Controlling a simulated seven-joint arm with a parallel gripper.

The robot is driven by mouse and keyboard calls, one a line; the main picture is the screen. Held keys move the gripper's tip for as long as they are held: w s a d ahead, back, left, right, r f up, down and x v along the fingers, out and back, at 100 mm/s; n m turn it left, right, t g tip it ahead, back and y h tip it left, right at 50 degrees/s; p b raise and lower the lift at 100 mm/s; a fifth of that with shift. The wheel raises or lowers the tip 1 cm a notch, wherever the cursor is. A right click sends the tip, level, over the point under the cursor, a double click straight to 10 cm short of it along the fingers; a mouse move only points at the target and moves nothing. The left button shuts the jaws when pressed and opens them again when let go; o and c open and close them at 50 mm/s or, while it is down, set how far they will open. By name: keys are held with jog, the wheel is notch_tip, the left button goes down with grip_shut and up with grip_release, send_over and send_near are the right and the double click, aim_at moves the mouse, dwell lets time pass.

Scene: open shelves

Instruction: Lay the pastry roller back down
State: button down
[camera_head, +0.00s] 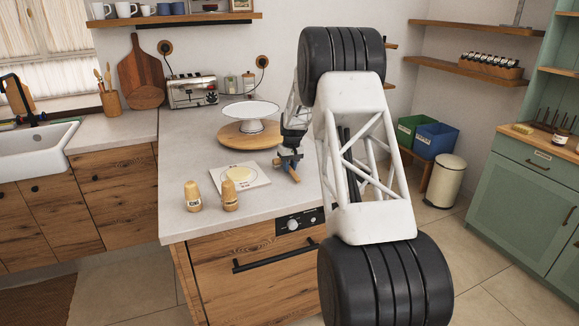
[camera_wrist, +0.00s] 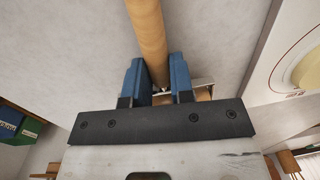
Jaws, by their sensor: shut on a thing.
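The pastry roller (camera_wrist: 148,35) is a light wooden cylinder. In the wrist view it runs from the top edge down between my gripper's two blue fingers. My gripper (camera_wrist: 158,78) is shut on it. In the head view my gripper (camera_head: 289,160) is low over the right part of the counter, right of the pastry board. The white pastry board (camera_head: 253,179) with a flat yellow dough round (camera_head: 238,174) also shows at the wrist view's right edge (camera_wrist: 268,75).
Two wooden shakers (camera_head: 193,196) (camera_head: 229,196) stand at the counter's front edge. A white cake stand (camera_head: 250,110) on a round wooden board (camera_head: 228,136) is close behind my gripper. A toaster (camera_head: 193,91) stands farther back. The counter's left front part (camera_head: 180,165) is clear.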

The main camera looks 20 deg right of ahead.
jog(key=shift+f, duration=0.25)
jog(key=c, duration=0.9)
grip_release()
jog(key=shift+r, duration=0.15)
jog(key=shift+d+r, duration=0.2)
jog(key=shift+r, duration=1.7)
jog(key=shift+d+r, duration=0.15)
jog(key=shift+r, duration=1.7)
jog(key=shift+r, duration=0.1)
